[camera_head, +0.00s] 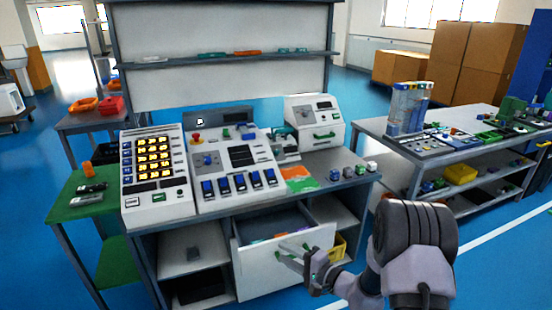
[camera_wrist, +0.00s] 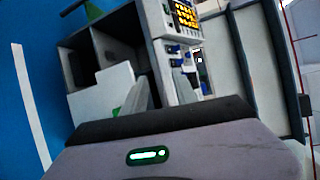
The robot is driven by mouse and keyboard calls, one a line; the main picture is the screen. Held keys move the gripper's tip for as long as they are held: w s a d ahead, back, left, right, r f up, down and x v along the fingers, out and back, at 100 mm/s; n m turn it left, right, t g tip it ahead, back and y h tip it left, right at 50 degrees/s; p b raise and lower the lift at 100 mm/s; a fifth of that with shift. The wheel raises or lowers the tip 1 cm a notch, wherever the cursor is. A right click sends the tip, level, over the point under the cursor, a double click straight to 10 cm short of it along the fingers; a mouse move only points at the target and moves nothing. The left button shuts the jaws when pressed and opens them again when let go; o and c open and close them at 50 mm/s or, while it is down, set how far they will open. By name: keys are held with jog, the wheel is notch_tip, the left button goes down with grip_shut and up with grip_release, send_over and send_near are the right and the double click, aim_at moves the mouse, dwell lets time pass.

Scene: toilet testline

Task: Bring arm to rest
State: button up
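My gripper (camera_head: 281,254) is at the end of my arm, at the lower middle of the head view. It is in front of the white drawer front (camera_head: 262,268) of the workbench, and I cannot tell whether they touch. In the wrist view my gripper's two fingers (camera_wrist: 160,90) stand apart with nothing visible between them. The drawer (camera_head: 270,224) is pulled out, with small coloured items inside. The wrist view is tilted on its side and shows the bench past the fingers.
The bench (camera_head: 350,180) carries a panel with lit yellow buttons (camera_head: 153,157), a switch console (camera_head: 235,165) and a white device (camera_head: 314,119). A second table (camera_head: 458,148) stands at right, a green side table (camera_head: 75,207) at left. Blue floor (camera_head: 500,260) is open at lower right.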

jog(key=s+a+r+n+g, duration=0.3)
jog(key=s+a+r+g, duration=0.1)
jog(key=s+r, duration=0.55)
jog(key=s+a+r+n+g, duration=0.3)
jog(key=s+a+r+g, duration=0.15)
jog(key=s+r, duration=0.45)
jog(key=s+d+r+t+h, duration=0.2)
jog(key=s+d+t+h, duration=0.1)
jog(key=s+d+h, duration=0.6)
jog(key=s+d, duration=0.4)
jog(key=s, duration=0.3)
jog(key=shift+d+h, duration=0.25)
jog(key=shift+h, duration=0.05)
jog(key=shift+w, duration=0.1)
